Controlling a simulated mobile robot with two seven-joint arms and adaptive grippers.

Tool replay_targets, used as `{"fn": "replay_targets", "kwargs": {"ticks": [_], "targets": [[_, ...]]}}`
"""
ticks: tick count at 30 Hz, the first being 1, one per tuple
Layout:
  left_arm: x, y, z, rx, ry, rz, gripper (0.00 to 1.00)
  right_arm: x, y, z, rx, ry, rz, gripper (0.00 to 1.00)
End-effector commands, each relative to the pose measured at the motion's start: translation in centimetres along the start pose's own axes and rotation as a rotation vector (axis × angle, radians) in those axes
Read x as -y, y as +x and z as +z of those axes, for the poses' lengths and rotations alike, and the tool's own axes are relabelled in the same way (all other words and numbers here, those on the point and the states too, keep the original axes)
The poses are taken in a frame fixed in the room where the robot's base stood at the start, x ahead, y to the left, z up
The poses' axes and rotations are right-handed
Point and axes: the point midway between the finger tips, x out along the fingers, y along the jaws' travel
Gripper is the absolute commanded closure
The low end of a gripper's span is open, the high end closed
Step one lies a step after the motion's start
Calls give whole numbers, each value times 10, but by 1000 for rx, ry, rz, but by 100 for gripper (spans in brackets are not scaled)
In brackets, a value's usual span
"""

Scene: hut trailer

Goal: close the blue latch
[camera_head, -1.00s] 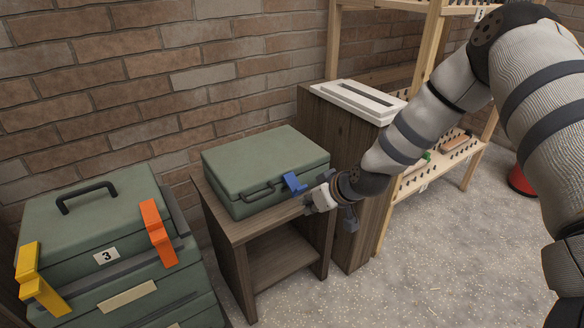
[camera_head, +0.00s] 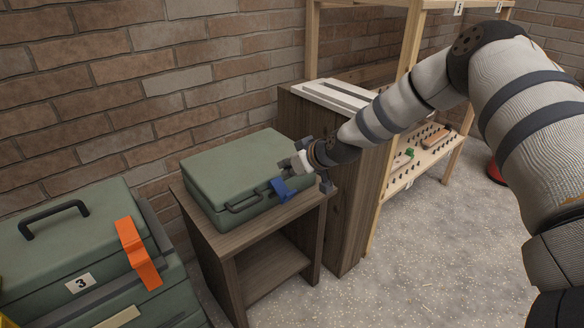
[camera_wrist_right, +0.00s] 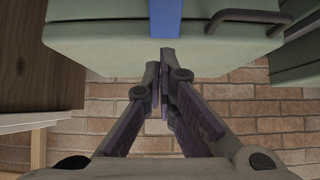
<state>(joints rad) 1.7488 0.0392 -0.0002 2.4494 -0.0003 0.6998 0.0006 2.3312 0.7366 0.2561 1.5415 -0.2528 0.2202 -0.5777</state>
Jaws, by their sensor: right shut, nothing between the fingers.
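The blue latch (camera_head: 283,190) is on the front of the green case (camera_head: 215,162), right of its black handle, and appears to stick out from the front. My right gripper (camera_head: 293,165) is just above and beside the latch, at the right end of the case, partly hiding that corner. In the right wrist view the latch (camera_wrist_right: 165,18) is a blue strip at the top middle. The fingertips (camera_wrist_right: 164,58) are together just below it, shut and empty. I cannot tell whether they touch the latch. My left gripper is not in view.
The case stands on a small wooden stand (camera_head: 240,240). A tall wooden cabinet (camera_head: 345,205) is close on the right. A second green case (camera_head: 60,235) with an orange latch (camera_head: 138,254) stands at the left. A brick wall (camera_head: 100,90) is behind.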

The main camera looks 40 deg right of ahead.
Motion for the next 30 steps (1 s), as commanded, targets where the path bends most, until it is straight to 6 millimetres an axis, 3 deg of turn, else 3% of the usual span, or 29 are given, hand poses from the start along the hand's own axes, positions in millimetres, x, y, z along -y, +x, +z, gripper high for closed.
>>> {"fn": "replay_targets", "kwargs": {"ticks": [1,5,7,12,30], "targets": [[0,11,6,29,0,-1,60,0,17,10,13,0,0,100],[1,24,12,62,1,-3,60,0,44,9,11,1,0,100],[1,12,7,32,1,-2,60,0,29,13,0,5,-1,100],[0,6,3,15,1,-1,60,0,21,29,-6,3,-1,100],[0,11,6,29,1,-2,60,0,22,42,-24,4,-1,100]]}}
